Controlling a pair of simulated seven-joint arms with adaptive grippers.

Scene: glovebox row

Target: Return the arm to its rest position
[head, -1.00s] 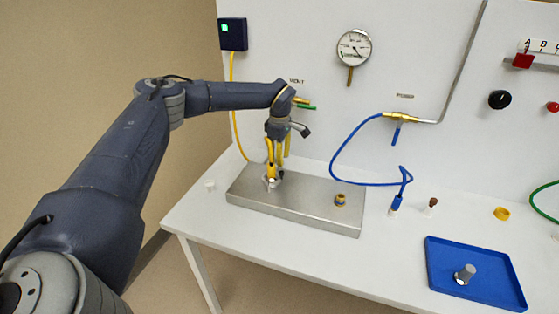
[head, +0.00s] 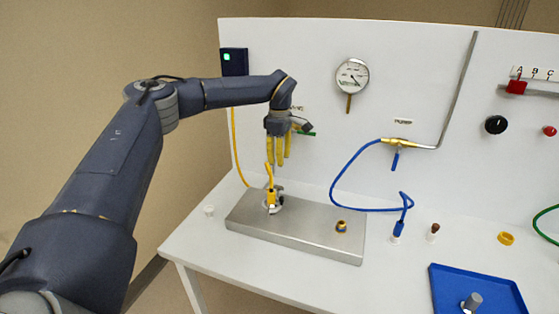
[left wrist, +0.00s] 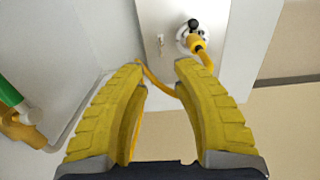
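My left gripper (head: 279,162) has yellow fingers and points down above the left part of the steel block (head: 300,236). In the left wrist view the yellow fingers (left wrist: 160,70) are spread apart with nothing gripped between them. A yellow connector (head: 271,197) with a yellow cable sits upright in a round fitting at the block's left end, below and apart from the fingertips. The connector (left wrist: 197,43) also shows beyond the fingers in the left wrist view. My right gripper is in neither view.
The white panel (head: 300,60) stands close behind the left gripper, with a gauge (head: 352,75) and a brass valve with a blue hose (head: 335,178). A blue tray (head: 440,290) holding a metal cylinder (head: 472,302) is at the front right. Open space lies left of the table.

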